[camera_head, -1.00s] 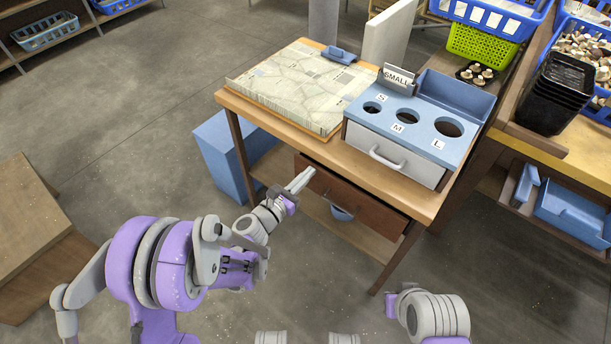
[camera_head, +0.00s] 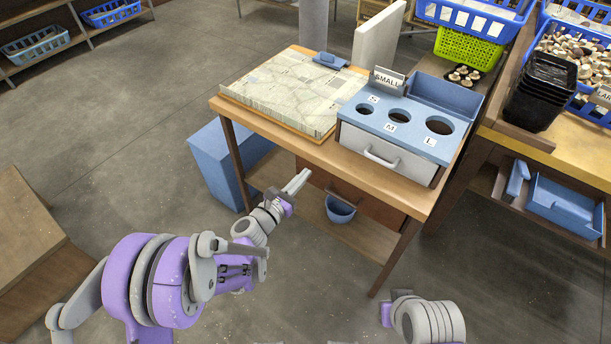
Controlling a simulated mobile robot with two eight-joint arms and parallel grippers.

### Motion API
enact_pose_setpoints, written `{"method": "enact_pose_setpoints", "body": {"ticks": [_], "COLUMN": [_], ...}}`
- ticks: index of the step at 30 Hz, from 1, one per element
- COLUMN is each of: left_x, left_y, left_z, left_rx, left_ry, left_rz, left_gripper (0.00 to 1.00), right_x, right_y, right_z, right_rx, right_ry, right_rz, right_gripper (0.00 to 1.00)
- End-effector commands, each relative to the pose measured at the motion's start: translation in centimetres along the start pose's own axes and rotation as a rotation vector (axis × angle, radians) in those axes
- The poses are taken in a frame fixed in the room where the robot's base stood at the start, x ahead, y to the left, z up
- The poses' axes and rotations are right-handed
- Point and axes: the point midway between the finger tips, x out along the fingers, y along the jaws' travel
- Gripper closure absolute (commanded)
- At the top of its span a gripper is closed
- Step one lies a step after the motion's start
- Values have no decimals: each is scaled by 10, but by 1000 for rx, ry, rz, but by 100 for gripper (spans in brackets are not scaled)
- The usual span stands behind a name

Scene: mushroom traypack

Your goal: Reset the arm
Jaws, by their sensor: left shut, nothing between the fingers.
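My left gripper (camera_head: 297,184) is shut and empty, in front of the wooden table (camera_head: 395,193) and beside its lower part, below the table top. My left arm, purple and grey, reaches in from the lower left. My right arm shows only as a grey and purple link at the bottom right; its gripper is not visible. A brown drawer (camera_head: 360,195) under the table top is partly hidden behind my left gripper.
A blue sizing box (camera_head: 420,111) with S, M and L holes and a map block (camera_head: 285,93) stand on the table. A blue bowl (camera_head: 340,209) is below. A blue bin (camera_head: 206,168) stands left of it. Black trays (camera_head: 541,88) are at the right.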

Motion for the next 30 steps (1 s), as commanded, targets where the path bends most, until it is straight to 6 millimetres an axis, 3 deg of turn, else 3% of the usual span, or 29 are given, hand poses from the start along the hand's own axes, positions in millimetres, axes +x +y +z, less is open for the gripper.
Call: {"method": "enact_pose_setpoints", "body": {"ticks": [6, 12, 18, 26, 30], "left_x": [-54, -88, -101, -102, -105], "left_y": [2, 2, 2, 0, -11], "left_z": [1, 0, 0, 0, 7], "left_rx": [2, 2, 2, 14, 165], "left_ry": [1, 1, 2, 7, 67], "left_rz": [5, 5, 3, -1, -45], "left_gripper": [100, 100, 100, 100, 100], "right_x": [-4, -5, -6, -6, -6], "right_y": [0, 0, 0, 0, 0], "right_z": [-1, -1, -1, -1, -1], "right_rx": [0, 0, 0, 0, 0], "right_ry": [1, 2, 2, 2, 2], "right_rz": [0, 0, 0, 0, 0], "right_gripper": [100, 100, 100, 100, 100]}}
